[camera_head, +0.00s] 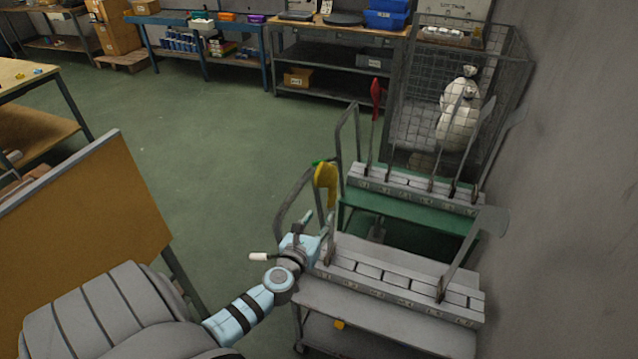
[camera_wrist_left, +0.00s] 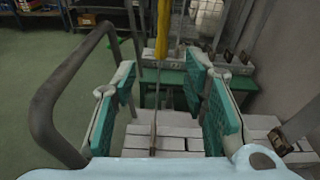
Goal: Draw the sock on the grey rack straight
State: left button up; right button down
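The grey rack (camera_head: 385,292) stands at the lower right in the head view, with a row of pale blocks on top. A yellow sock (camera_head: 326,180) with a green patch hangs on the upright board at the rack's left end. In the left wrist view the sock (camera_wrist_left: 163,28) shows at the top, above a thin grey stem. My left gripper (camera_head: 319,222) is open just below the sock. In the wrist view its teal fingers (camera_wrist_left: 161,78) stand apart on both sides of the stem, below the sock. I see no contact. My right gripper is not in view.
A bare board (camera_head: 474,247) stands at the grey rack's right end. Behind is a green rack (camera_head: 410,208) with a red sock (camera_head: 376,92) and several bare boards. A bent handle rail (camera_head: 291,200) rises close to my left gripper. Open floor lies left.

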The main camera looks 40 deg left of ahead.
aim_at(329, 200)
pick_arm(q)
jog(key=shift+m, duration=0.5)
jog(key=b+x, duration=0.1)
jog(key=x, duration=0.1)
jog(key=r+b+x, duration=0.1)
jog(key=x, duration=0.2)
jog(key=r+x, duration=0.1)
jog(key=x, duration=0.2)
jog(key=shift+w+b, duration=0.3)
jog(key=shift+b, duration=0.1)
jog(key=shift+w+a, duration=0.1)
jog(key=shift+w, duration=0.3)
grip_shut()
jog(key=shift+s, duration=0.1)
